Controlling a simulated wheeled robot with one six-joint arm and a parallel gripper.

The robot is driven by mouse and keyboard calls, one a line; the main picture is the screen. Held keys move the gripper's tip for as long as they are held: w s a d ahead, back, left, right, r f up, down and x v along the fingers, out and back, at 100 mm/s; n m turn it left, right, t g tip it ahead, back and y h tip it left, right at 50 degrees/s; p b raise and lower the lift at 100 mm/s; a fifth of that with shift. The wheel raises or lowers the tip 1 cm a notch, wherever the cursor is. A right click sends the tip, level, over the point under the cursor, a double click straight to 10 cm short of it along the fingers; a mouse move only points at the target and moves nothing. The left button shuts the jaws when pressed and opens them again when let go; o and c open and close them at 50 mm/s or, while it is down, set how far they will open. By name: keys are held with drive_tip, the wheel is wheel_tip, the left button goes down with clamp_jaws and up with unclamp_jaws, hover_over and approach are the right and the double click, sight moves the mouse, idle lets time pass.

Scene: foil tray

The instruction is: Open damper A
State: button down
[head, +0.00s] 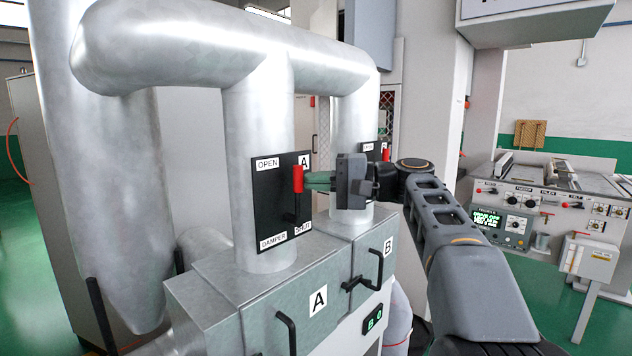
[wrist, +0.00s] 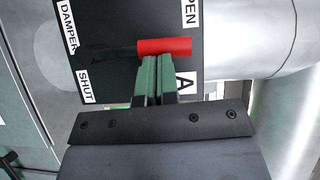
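Damper A's black plate (head: 268,217) is on the left vertical duct, with OPEN at its top left and SHUT at its bottom right. Its lever has a red grip (head: 298,180) and stands roughly upright near the plate's right side. In the wrist view the red grip (wrist: 165,46) lies sideways, because that view is turned. My gripper (head: 310,179) has green fingers close together, with nothing between them. Their tips (wrist: 158,59) are at the right side of the red grip, not around it. I cannot tell whether they touch it.
Damper B's plate, partly hidden by my gripper, has its own red grip (head: 385,155) on the right duct. Below are metal boxes marked A (head: 318,299) and B (head: 388,246) with protruding black handles (head: 287,332). A control console (head: 545,205) stands at the right.

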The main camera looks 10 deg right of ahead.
drive_tip(key=shift+w, duration=0.1)
idle(0.3)
drive_tip(key=w+d+p+v, duration=0.1)
drive_tip(key=w+v, duration=0.1)
drive_tip(key=v, duration=1.1)
drive_tip(key=shift+w+f, duration=0.25)
drive_tip(key=shift+f, duration=0.1)
